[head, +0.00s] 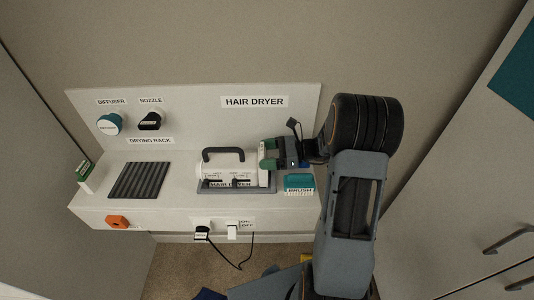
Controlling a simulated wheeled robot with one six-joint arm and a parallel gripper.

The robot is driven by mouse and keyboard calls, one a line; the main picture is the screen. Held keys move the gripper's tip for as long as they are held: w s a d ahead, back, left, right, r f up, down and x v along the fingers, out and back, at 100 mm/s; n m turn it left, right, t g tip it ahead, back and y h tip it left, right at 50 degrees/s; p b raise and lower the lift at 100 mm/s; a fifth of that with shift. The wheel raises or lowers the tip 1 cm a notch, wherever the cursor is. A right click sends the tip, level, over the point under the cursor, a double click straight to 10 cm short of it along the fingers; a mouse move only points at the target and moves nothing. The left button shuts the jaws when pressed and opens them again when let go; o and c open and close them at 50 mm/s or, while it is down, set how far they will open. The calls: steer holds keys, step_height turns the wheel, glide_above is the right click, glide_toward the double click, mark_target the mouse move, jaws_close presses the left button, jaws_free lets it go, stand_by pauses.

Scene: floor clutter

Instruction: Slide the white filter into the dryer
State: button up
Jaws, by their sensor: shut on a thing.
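The hair dryer (224,171) is a white body with a black handle, lying on a grey base on the white bench. My gripper (268,154) is at the dryer's right end, with green parts at its tips. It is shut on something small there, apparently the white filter. The jaws and dryer end mostly hide that piece. I cannot tell whether it is touching the dryer or inside it.
A teal brush (298,182) lies close right of the dryer. A dark ribbed mat (140,180) is at left. The diffuser (109,124) and nozzle (150,121) are on the back panel.

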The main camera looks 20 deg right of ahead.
steer(key=o, duration=0.8)
steer(key=shift+f, duration=0.1)
steer(key=shift+o, duration=0.2)
steer(key=b+v, duration=0.2)
steer(key=v, duration=1.2)
steer(key=shift+a, duration=0.15)
steer(key=a+n, duration=0.1)
steer(key=a+n+g+h, duration=0.1)
steer(key=a, duration=0.1)
steer(key=s+a+g, duration=0.1)
steer(key=shift+a+r+n+h, duration=0.25)
steer(key=shift+r+n+h, duration=0.05)
steer(key=shift+r+n, duration=0.1)
steer(key=s+a+n+h, duration=0.5)
steer(key=n+h, duration=0.2)
steer(key=n, duration=0.2)
steer(key=s+a+r+n+t+h, duration=0.1)
steer(key=s+a+n+h, duration=0.3)
steer(key=n, duration=0.6)
steer(key=s+h, duration=0.2)
steer(key=h, duration=0.1)
steer(key=shift+a+r, duration=0.25)
steer(key=shift+a, duration=0.1)
